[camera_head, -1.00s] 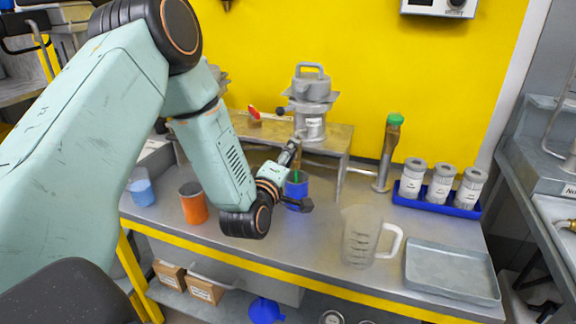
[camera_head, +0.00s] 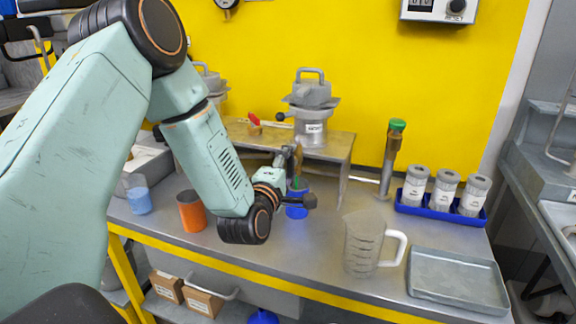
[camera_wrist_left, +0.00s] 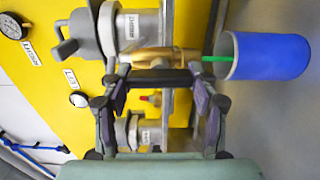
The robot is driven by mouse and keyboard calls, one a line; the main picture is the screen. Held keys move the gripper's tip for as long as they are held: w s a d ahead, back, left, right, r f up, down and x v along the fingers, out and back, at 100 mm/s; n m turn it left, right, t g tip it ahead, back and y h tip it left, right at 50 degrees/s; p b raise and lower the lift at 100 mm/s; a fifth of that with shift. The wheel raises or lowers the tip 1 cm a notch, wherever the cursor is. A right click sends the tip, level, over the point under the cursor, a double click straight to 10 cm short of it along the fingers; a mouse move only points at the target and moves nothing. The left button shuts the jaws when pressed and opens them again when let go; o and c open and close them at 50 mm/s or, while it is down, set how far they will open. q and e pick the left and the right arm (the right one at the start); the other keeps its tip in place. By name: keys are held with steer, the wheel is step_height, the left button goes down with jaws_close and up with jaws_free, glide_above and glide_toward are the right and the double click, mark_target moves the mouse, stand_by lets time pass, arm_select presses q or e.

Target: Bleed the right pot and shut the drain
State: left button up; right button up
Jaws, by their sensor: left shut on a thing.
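The right pot (camera_head: 313,128), a grey labelled vessel with a lid handle, stands on the raised bench; it also shows in the left wrist view (camera_wrist_left: 128,30). Its brass drain valve (camera_wrist_left: 160,57) points toward a blue cup (camera_wrist_left: 272,55). A green streak (camera_wrist_left: 214,59), apparently liquid, runs from the valve's outlet into the cup. The blue cup stands below the drain in the head view (camera_head: 297,210). My left gripper (camera_head: 290,158) is at the drain, its fingers shut on a dark bar (camera_wrist_left: 163,77), apparently the drain handle. My right gripper is not in view.
A clear jug (camera_head: 362,245), a grey tray (camera_head: 455,283), a green-topped tube (camera_head: 392,155) and a blue rack (camera_head: 440,211) of jars stand right. A second pot (camera_head: 207,82) is partly hidden.

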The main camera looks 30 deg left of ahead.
arm_select(q)
steer(key=o, duration=1.2)
steer(key=shift+c, duration=0.2)
steer(key=v, duration=1.2)
steer(key=shift+w, duration=0.15)
steer(key=x, duration=1.2)
